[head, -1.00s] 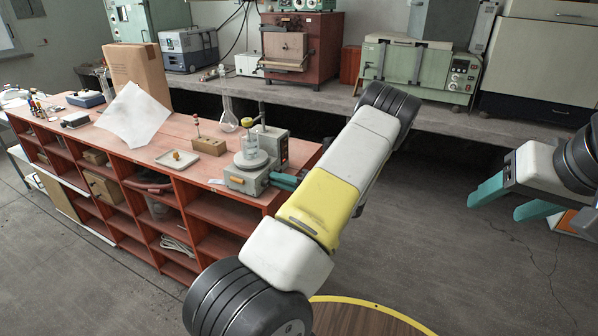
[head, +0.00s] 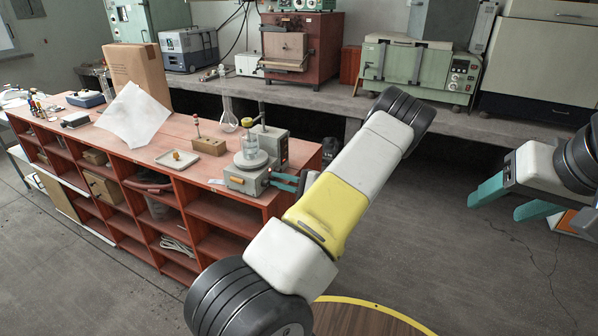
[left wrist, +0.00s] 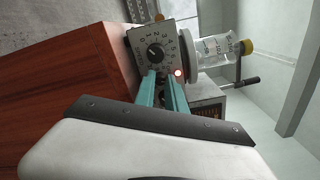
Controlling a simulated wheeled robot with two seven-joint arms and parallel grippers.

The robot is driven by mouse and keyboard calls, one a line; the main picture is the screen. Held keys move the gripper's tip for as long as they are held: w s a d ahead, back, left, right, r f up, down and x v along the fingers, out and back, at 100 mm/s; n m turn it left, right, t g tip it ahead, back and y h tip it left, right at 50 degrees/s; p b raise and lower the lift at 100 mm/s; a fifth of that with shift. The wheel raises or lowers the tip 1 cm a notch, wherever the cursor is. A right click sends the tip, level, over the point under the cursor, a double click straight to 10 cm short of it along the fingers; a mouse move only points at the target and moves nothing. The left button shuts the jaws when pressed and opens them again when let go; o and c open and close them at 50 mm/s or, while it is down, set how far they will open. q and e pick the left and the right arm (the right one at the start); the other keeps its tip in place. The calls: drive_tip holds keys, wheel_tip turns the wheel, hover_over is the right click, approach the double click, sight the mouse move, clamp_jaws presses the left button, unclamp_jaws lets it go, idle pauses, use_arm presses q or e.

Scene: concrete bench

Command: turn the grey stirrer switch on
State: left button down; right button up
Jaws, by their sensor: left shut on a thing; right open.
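The grey stirrer (head: 243,180) stands at the near right end of the red bench, with a glass bottle (head: 250,146) with a yellow cap on its plate. In the left wrist view, the stirrer's front panel (left wrist: 168,36) shows a numbered dial (left wrist: 155,53) and a glowing red lamp (left wrist: 178,72). My left gripper (head: 274,181) reaches the stirrer from the right; its teal fingers (left wrist: 162,76) are shut at the panel below the dial. The switch is mostly hidden between the fingertips, and its position cannot be made out. My right gripper (head: 502,202) is open and empty at the far right.
A wooden block (head: 208,146), a small tray (head: 178,160), a round flask (head: 228,122) and a white sheet (head: 133,115) lie to the left on the bench. A second device with a dark handle stands close behind the stirrer.

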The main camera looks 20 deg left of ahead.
use_arm(q)
drive_tip(key=shift+m, duration=0.4)
drive_tip(key=c, duration=1.4)
unclamp_jaws()
drive_tip(key=d, duration=0.7)
drive_tip(key=shift+s+d, duration=0.3)
drive_tip(key=shift+d, duration=0.1)
